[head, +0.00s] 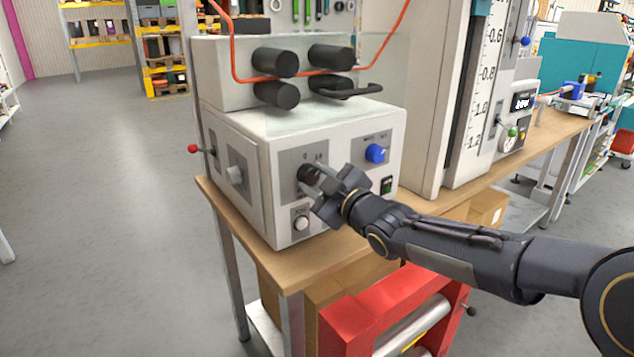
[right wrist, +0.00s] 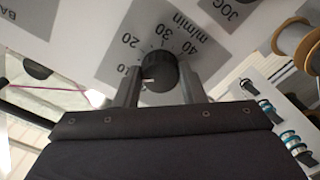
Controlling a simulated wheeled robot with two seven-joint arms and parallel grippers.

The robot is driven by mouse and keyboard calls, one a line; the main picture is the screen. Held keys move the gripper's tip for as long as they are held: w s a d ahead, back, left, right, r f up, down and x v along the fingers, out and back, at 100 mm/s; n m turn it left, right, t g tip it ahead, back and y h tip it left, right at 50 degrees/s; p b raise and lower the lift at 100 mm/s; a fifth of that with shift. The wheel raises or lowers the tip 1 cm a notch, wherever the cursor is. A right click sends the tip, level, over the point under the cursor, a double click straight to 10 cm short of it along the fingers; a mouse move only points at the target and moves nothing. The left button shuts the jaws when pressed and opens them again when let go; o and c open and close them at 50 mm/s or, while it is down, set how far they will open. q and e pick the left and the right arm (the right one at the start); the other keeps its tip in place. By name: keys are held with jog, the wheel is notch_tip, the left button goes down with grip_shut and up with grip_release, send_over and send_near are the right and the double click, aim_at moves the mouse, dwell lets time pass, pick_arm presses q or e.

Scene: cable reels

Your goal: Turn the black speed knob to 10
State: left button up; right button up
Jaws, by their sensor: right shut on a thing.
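The black speed knob (head: 306,174) is on the grey dial panel on the front of the white machine (head: 255,195). In the right wrist view the knob (right wrist: 158,68) sits below a scale marked 10, 20, 30 and 40 m/min. A small pale mark shows on the knob's lower left; I cannot tell exactly which number it points to. My right gripper (head: 320,180) is shut on the knob, and its two fingers (right wrist: 157,86) stand on either side of it. The fingers partly cover the knob in the head view. My left gripper is not in view.
A blue knob (head: 375,153), a dark switch (head: 386,185) and a white button (head: 301,223) are on the same front face. Black rollers with an orange cable (head: 300,76) stand above. A red-tipped lever (head: 194,148) sticks out at the left. A red frame (head: 347,325) stands below the bench.

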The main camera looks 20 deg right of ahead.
jog(key=o, duration=1)
jog(key=v, duration=0.7)
jog(key=shift+s+d+p, duration=0.15)
jog(key=shift+s+p, duration=0.15)
jog(key=shift+s, duration=0.05)
